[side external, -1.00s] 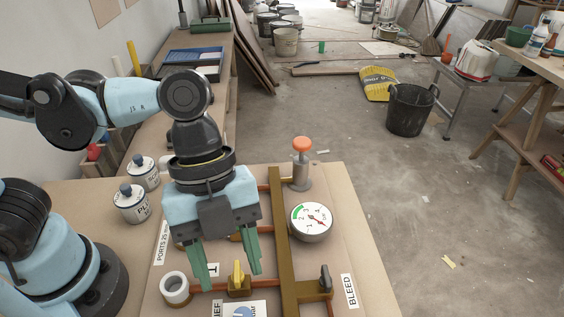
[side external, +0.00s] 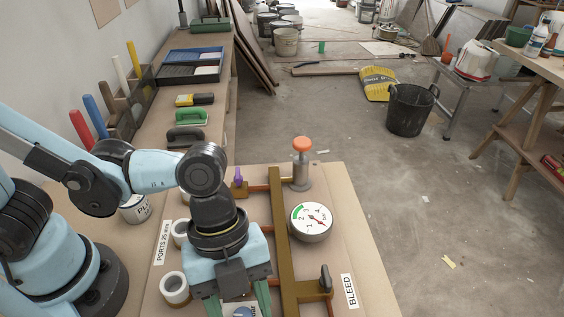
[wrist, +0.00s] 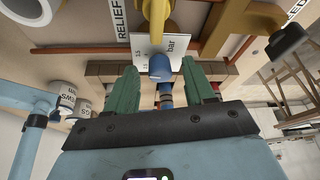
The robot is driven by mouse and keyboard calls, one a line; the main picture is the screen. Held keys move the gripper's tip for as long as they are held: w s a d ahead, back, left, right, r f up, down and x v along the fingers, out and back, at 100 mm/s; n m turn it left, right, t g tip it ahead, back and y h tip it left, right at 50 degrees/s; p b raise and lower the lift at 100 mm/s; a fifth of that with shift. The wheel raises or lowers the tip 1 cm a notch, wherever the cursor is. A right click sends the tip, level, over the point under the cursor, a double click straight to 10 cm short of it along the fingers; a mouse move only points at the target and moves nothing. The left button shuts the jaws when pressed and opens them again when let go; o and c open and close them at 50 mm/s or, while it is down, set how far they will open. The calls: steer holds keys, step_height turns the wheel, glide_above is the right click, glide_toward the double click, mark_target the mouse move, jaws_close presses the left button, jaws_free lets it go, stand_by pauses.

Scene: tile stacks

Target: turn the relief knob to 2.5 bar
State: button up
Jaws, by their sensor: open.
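The relief knob (wrist: 161,68) is blue and stands in front of a white scale plate (wrist: 148,46) marked "bar"; a "RELIEF" label (wrist: 118,18) is beside it. In the side view the knob (side external: 243,312) shows only at the bottom edge, between the fingers. My gripper (wrist: 161,80) is open, its green fingers on either side of the knob in the wrist view; I cannot tell whether either touches it. In the side view my gripper (side external: 238,303) is low over the board's front. The knob's exact setting is not readable.
A round pressure gauge (side external: 311,222) is right of the brown upright bar (side external: 281,240). An orange-topped post (side external: 302,160) stands behind. A dark bleed lever (side external: 326,279) is at right, white ports (side external: 174,288) at left. A yellow handle (wrist: 157,14) is close beyond the knob.

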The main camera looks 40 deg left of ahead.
jaws_close()
steer(key=shift+n, duration=0.3)
steer(key=n, duration=0.1)
steer(key=n+t, duration=0.1)
steer(key=n, duration=0.1)
steer(key=n+t, duration=0.1)
steer(key=n, duration=0.1)
steer(key=shift+s, duration=0.25)
steer(key=n+t, duration=0.2)
steer(key=n, duration=0.4)
steer(key=shift+s, duration=0.1)
stand_by(0.4)
